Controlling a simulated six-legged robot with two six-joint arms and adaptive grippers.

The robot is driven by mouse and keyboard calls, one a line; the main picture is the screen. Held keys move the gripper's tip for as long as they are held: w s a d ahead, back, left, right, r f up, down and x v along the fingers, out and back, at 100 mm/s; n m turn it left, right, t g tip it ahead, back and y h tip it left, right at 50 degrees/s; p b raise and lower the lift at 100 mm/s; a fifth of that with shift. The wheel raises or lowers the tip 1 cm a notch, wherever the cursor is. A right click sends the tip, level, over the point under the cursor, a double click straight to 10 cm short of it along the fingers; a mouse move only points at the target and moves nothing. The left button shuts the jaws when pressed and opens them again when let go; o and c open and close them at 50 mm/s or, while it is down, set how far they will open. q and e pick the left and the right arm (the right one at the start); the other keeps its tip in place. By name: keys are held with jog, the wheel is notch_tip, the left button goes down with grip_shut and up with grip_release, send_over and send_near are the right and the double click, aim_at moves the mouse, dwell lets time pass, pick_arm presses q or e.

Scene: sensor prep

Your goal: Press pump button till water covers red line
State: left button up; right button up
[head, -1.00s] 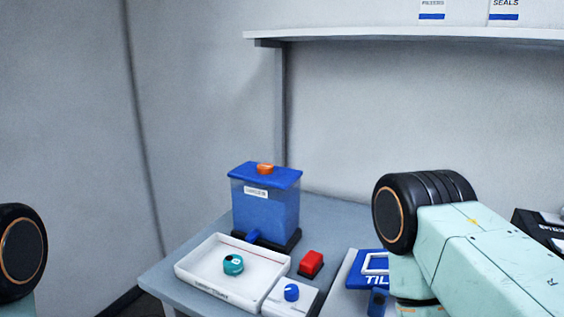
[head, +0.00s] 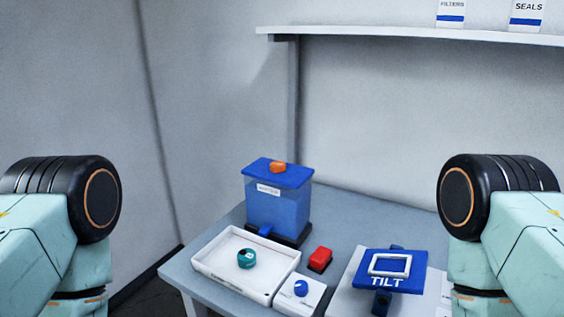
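A water tank (head: 278,210) with clear walls, a blue lid and an orange cap (head: 278,167) stands at the back of the table, blue water filling most of it. A red button (head: 320,258) on a dark base sits in front and to the right of the tank. A white tray (head: 213,278) lies in front of the tank, with a teal round part (head: 246,258) in it. No red line can be made out at this size. My two arms show at the left and right edges, but neither gripper is in the picture.
A blue knob (head: 301,288) on a white box stands right of the tray. A blue TILT stand (head: 394,270) is farther right. A shelf (head: 420,35) with boxes labelled FILTERS (head: 451,13) and SEALS (head: 526,14) runs along the back wall. Bare table (head: 350,208) lies behind the button.

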pick_arm(q)
jog(key=shift+w+a+f, duration=0.1)
jog(key=shift+a, duration=0.05)
jog(key=shift+c, duration=2.7)
grip_shut()
